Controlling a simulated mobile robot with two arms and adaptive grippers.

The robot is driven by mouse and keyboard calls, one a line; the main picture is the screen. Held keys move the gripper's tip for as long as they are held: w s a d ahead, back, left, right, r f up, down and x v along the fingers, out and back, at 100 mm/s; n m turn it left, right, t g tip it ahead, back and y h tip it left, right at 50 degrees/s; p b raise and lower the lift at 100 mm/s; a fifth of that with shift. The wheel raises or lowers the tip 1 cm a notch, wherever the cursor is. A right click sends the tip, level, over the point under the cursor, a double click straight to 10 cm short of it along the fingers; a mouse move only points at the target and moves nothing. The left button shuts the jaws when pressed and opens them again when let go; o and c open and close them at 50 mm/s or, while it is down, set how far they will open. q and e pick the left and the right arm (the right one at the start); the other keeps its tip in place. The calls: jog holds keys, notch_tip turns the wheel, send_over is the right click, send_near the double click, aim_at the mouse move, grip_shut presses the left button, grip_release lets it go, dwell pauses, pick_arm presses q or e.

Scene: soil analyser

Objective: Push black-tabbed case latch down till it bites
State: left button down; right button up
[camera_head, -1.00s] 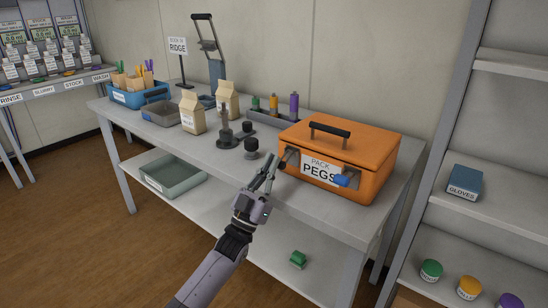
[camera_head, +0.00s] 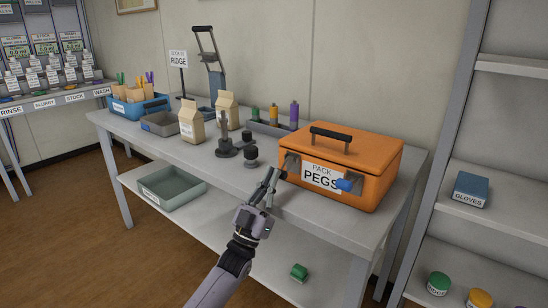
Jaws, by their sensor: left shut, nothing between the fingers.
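The orange case (camera_head: 375,165), labelled PACK PEGS, stands closed on the right part of the bench, its handle on the lid. Its front has a latch with a black tab (camera_head: 282,174) at the left and a latch with a blue tab (camera_head: 344,184) at the right. Both tabs stick out from the front. My left gripper (camera_head: 271,180) is shut and empty, with its fingertips just left of the black tab. I cannot tell whether they touch it. My right gripper is out of view.
The grey bench (camera_head: 315,215) is clear in front of the case. A dark stand (camera_head: 227,145) and a black-knobbed piece (camera_head: 251,157) stand left of it. A green object (camera_head: 299,272) lies on the lower shelf. A shelf rack with a gloves box (camera_head: 470,189) is at the right.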

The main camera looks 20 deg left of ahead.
pick_arm(q)
jog(key=shift+w+f, duration=0.1)
jog(key=shift+f, duration=0.25)
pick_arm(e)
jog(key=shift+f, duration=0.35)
pick_arm(q)
jog(key=shift+r, duration=0.1)
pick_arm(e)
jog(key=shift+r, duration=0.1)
